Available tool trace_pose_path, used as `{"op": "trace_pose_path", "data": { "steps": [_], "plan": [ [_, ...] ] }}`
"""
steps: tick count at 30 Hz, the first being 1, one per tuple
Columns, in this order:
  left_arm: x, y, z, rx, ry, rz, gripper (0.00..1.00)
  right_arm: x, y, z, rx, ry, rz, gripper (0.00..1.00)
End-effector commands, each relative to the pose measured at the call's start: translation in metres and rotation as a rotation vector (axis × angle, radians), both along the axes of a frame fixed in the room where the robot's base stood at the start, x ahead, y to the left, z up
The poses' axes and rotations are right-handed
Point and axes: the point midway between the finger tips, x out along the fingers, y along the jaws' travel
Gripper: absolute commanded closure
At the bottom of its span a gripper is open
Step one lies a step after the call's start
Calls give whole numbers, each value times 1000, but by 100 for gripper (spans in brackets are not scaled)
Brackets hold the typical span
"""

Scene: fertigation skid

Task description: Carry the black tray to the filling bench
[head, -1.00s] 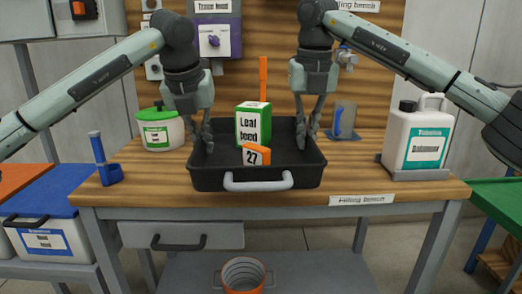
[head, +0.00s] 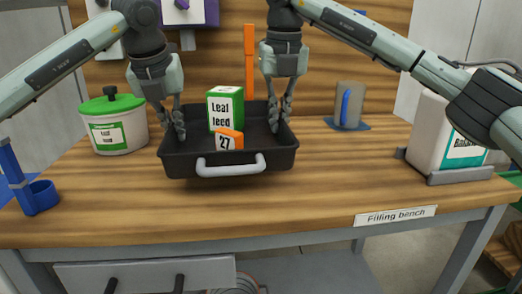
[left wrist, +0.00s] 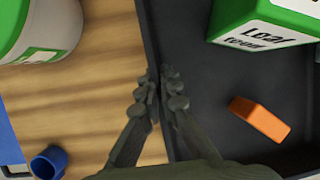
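The black tray (head: 178,166), with a light grey front handle, is above the filling bench (head: 330,190); I cannot tell whether its base touches the wood. A green and white Leaf feed box (head: 226,110) and an orange block marked 27 (head: 229,140) are in it. My left gripper (head: 173,128) is shut on the tray's left wall, with a finger on each side in the left wrist view (left wrist: 162,85). My right gripper (head: 279,120) is at the right wall and looks shut on it.
A white tub with a green lid (head: 116,125) stands left of the tray. A blue holder (head: 32,190) is at the left. A grey cylinder on a blue base (head: 349,105) and a white canister (head: 437,130) stand at the right. The front of the bench is clear.

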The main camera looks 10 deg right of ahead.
Motion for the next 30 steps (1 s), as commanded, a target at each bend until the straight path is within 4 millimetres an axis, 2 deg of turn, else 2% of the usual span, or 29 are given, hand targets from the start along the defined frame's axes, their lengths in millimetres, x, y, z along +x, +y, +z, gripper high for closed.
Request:
{"op": "trace_pose_path", "data": {
  "steps": [14,30],
  "plan": [
    [1,3,-1,2,-4,6,100,0,-3,-3,-5,1,-5,100],
    [1,3,-37,2,-4,6,100,0,-3,-39,-5,1,-5,100]
  ]
}}
